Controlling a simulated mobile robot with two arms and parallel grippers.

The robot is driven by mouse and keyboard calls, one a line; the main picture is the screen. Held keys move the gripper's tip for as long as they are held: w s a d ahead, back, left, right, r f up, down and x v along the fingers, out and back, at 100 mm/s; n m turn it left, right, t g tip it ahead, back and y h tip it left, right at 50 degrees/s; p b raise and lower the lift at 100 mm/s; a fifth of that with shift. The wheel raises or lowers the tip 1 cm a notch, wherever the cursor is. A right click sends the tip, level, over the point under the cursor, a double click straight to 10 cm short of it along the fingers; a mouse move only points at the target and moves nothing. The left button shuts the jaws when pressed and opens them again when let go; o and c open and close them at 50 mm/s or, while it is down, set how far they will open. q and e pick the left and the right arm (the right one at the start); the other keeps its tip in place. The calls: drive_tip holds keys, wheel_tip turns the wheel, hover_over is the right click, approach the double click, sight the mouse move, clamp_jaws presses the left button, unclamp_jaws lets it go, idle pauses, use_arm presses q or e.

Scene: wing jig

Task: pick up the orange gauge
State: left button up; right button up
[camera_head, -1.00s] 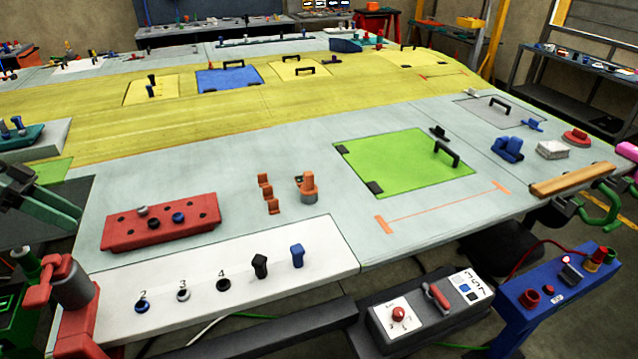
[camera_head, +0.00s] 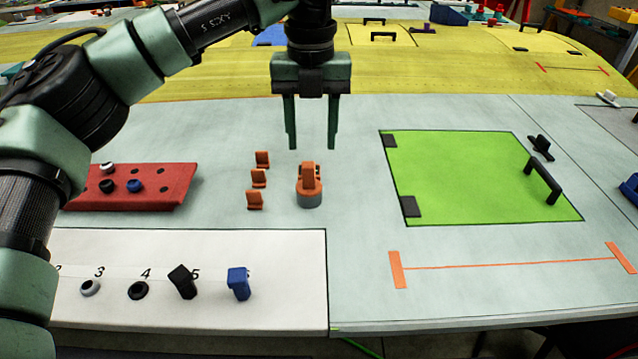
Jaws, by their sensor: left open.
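The orange gauge (camera_head: 308,180) stands upright on the pale grey wing panel, with a round grey base at its foot. My left gripper (camera_head: 312,144) points down with its two fingers apart and nothing between them. In the picture its fingertips are just above the gauge, one to each side, and apart from it. I cannot tell the exact height of the gap. My right gripper is not in view.
Several small orange clips (camera_head: 258,178) stand in a row just left of the gauge. A red block (camera_head: 165,180) with holes and plugs lies further left. A white numbered board (camera_head: 215,255) is in front. A green panel (camera_head: 470,175) with a black handle (camera_head: 543,182) lies right.

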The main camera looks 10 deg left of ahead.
sight(309, 162)
use_arm(q)
drive_tip(key=shift+s+a+f+p, duration=0.2)
drive_tip(key=shift+a+f, duration=0.05)
drive_tip(key=shift+f, duration=0.2)
drive_tip(key=shift+s+a+f+p, duration=0.15)
drive_tip(key=shift+a+f, duration=0.05)
drive_tip(key=shift+f, duration=0.25)
drive_tip(key=shift+w+f+p, duration=0.1)
drive_tip(key=shift+f+p, duration=0.3)
drive_tip(key=shift+f, duration=0.2)
drive_tip(key=f, duration=0.2)
drive_tip(key=f+p, duration=0.1)
drive_tip(key=shift+w+d+f, duration=0.15)
drive_tip(key=shift+w+f, duration=0.05)
drive_tip(key=shift+w, duration=0.05)
drive_tip(key=shift+f, duration=0.1)
drive_tip(key=c, duration=1)
clamp_jaws()
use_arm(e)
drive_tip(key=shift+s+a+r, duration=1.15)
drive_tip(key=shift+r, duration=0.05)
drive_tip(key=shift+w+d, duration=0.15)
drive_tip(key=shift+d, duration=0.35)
